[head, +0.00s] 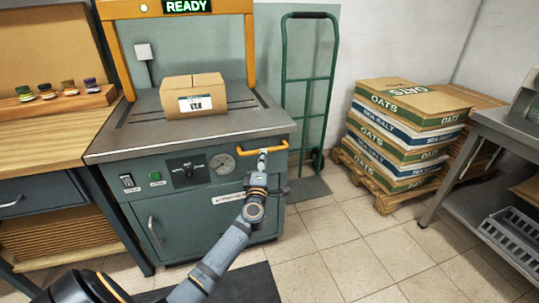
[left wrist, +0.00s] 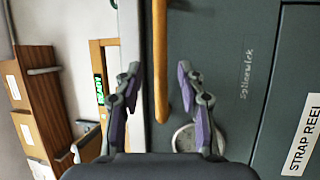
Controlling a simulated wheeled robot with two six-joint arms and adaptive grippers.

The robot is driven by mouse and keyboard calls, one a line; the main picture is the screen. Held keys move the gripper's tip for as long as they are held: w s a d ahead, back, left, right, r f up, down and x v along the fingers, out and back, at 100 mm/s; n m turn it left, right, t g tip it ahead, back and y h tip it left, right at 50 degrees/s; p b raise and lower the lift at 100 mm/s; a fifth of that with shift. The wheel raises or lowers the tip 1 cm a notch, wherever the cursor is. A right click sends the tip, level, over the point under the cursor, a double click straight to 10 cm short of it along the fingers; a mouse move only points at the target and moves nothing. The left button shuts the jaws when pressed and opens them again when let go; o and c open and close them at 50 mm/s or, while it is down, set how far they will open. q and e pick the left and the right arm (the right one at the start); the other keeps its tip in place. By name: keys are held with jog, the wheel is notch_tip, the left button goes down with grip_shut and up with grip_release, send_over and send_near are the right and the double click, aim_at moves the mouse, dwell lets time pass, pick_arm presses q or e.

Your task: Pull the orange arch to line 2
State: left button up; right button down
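The orange arch (head: 105,45) stands over the grey machine's top (head: 215,125), with a green READY sign (head: 187,6) on its crossbar. It also shows in the left wrist view (left wrist: 97,55). A separate orange bar handle (head: 247,152) is on the machine's front edge and shows upright in the left wrist view (left wrist: 160,60). My left gripper (head: 263,156) is at this handle. Its fingers (left wrist: 160,85) are spread, with the bar between them in the picture and a gap on each side. I cannot make out a line 2 marking. My right gripper is not in view.
A cardboard box (head: 193,93) sits on the machine top under the arch. A green hand truck (head: 308,85) stands behind right. Stacked oats and salt cartons (head: 405,125) are on a pallet. Jars (head: 46,91) stand on the left bench. Floor at front right is clear.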

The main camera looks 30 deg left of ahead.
pick_arm(q)
jog(key=b+x, duration=0.1)
jog(key=x, duration=0.4)
jog(key=shift+w+a, duration=0.1)
grip_shut()
